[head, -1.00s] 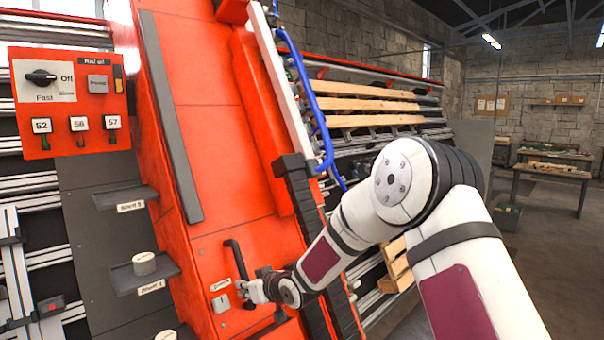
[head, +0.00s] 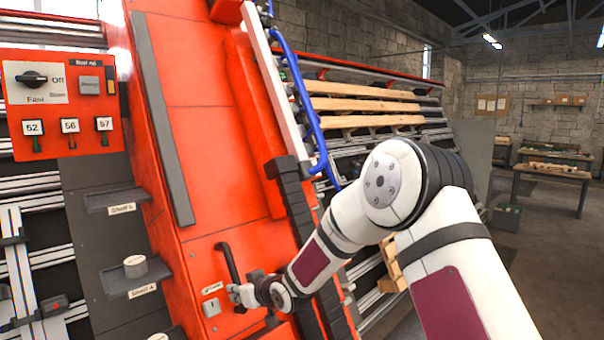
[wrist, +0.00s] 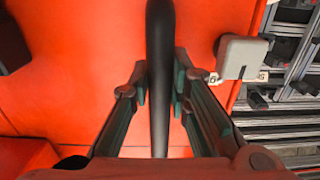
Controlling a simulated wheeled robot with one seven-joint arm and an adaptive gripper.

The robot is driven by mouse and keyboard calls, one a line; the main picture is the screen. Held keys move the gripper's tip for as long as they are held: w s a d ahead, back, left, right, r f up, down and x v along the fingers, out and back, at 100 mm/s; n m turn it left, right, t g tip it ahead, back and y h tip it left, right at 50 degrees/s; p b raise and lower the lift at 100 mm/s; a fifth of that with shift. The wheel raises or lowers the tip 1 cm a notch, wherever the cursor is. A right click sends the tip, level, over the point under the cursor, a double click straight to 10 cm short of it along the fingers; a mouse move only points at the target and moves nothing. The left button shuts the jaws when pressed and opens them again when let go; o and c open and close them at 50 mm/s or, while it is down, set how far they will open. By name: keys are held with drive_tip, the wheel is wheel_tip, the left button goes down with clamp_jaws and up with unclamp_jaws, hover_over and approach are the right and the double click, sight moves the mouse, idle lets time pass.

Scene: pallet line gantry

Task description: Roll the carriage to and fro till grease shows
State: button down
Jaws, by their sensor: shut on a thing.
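The carriage is a tall, tilted red gantry column (head: 205,130) on horizontal rails. A black bar handle (head: 229,262) stands on its lower face. My gripper (head: 243,295) is at the lower part of this handle, shut on it. In the wrist view the handle (wrist: 160,60) runs upright between my two fingers (wrist: 160,85), over the red face. I see no grease that I can make out on the rails.
A red control panel (head: 60,145) with a rotary switch and tags 52, 56 and 57 is at the left. Small dark shelves (head: 117,200) sit beside the column; one holds a pale round piece (head: 135,267). Wooden slats (head: 365,105) rest on the rack behind. Benches stand far right.

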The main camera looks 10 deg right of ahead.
drive_tip(key=shift+s+a, duration=0.45)
drive_tip(key=shift+a, duration=0.3)
idle(0.7)
drive_tip(key=shift+w+d, duration=0.15)
drive_tip(key=shift+d, duration=0.1)
